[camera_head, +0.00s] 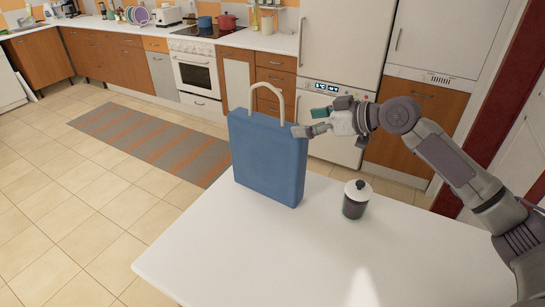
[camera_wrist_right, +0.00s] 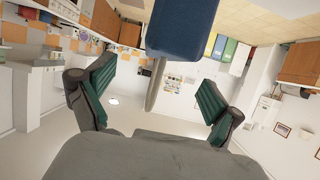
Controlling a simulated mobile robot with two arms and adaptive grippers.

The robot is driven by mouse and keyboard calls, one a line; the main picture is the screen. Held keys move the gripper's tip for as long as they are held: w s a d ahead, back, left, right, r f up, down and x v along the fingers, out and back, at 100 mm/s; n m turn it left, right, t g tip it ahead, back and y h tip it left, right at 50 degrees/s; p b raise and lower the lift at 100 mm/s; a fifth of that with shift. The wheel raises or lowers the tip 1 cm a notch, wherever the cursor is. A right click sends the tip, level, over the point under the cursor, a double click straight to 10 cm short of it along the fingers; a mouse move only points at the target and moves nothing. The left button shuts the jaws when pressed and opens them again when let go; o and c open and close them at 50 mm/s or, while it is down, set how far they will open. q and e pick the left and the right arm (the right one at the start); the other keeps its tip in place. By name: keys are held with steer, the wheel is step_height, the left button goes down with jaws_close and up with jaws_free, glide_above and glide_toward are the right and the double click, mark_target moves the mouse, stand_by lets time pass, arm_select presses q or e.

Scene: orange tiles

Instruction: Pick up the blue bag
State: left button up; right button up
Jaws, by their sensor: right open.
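The blue bag (camera_head: 268,158) stands upright on the white table (camera_head: 235,250), near its far left corner. Its pale looped handle (camera_head: 266,86) rises above the top. My right gripper (camera_head: 312,122) is open beside the upper right edge of the bag, near the handle. In the right wrist view, the blue bag (camera_wrist_right: 184,25) is at the top, and a grey handle strap (camera_wrist_right: 155,86) hangs in the gap between the open fingers of my right gripper (camera_wrist_right: 158,74). I cannot tell whether either finger touches it. My left gripper is not in view.
A dark jar with a white lid (camera_head: 356,198) stands on the table right of the bag, below my right arm. The near part of the table is clear. Behind are a striped rug (camera_head: 150,140), an oven (camera_head: 197,75) and a fridge (camera_head: 340,40).

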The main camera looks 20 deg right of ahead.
mark_target(272, 122)
steer(key=x, duration=0.3)
steer(key=p+x, duration=0.1)
steer(key=x, duration=0.1)
steer(key=shift+s+a+r, duration=0.15)
steer(key=shift+a+r, duration=0.1)
steer(key=shift+r, duration=0.1)
steer(key=shift+w+a+f, duration=0.1)
steer(key=shift+w+f, duration=0.05)
steer(key=shift+w, duration=0.1)
steer(key=p+x, duration=0.2)
steer(key=x, duration=0.1)
steer(key=p+x, duration=0.1)
steer(key=shift+w+a, duration=0.2)
steer(key=shift+a, duration=0.2)
steer(key=shift+w+a, duration=0.1)
steer(key=shift+w, duration=0.05)
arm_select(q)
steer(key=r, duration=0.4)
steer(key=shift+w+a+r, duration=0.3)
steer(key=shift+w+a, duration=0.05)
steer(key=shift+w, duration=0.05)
arm_select(e)
steer(key=shift+c, duration=0.6)
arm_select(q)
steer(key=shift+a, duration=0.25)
arm_select(e)
steer(key=c, duration=1.6)
